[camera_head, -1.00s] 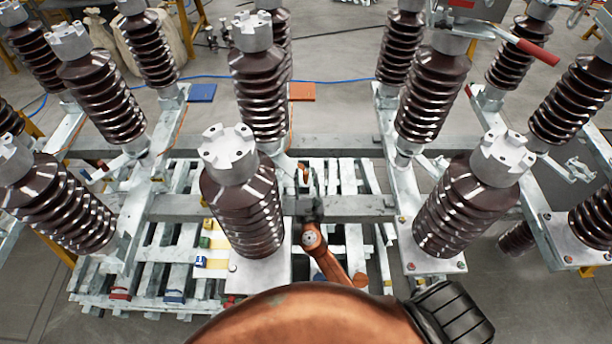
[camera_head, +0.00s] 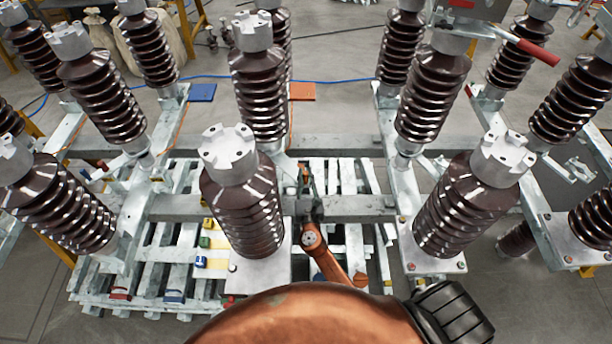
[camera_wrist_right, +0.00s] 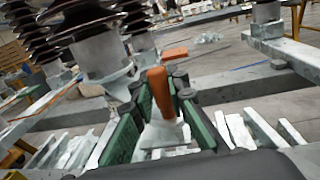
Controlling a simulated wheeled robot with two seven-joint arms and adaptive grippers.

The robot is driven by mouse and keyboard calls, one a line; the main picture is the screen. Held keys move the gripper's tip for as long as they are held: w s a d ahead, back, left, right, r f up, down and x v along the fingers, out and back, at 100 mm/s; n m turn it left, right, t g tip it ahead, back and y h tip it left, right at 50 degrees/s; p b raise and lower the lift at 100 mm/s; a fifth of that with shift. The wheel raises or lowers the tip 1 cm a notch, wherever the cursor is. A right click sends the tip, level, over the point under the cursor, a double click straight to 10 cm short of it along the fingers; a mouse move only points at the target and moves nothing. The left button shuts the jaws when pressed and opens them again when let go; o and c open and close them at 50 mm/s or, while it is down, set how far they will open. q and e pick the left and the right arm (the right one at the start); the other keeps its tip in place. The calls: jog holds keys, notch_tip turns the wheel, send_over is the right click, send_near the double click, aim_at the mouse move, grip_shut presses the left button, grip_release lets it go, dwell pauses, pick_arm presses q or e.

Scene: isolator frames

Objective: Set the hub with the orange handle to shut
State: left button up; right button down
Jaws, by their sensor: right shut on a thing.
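The orange handle (camera_wrist_right: 159,92) stands up between the green finger pads of my right gripper (camera_wrist_right: 157,102) in the right wrist view. Its pale base (camera_wrist_right: 160,134) shows below it, between the fingers. The gripper is shut on the handle. In the head view my right gripper (camera_head: 305,187) reaches down beside the front middle insulator, over the steel beam, and only a sliver of the handle shows there. Most of the hub is hidden by the gripper, and I cannot read its setting. My left gripper is not in view.
Brown ribbed insulators (camera_head: 242,205) stand close on both sides, one just left of my right gripper. A steel cross beam (camera_head: 350,207) runs under it, above a pallet (camera_head: 150,272). A red lever (camera_head: 537,52) is at the upper right.

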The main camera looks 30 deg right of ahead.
jog(key=shift+s+a, duration=0.2)
jog(key=shift+a, duration=0.6)
jog(key=shift+s+a, duration=0.15)
jog(key=shift+a, duration=0.6)
jog(key=c, duration=1.8)
grip_release()
jog(key=shift+c, duration=0.2)
jog(key=shift+d, duration=0.1)
jog(key=v, duration=1.2)
jog(key=shift+c, duration=0.5)
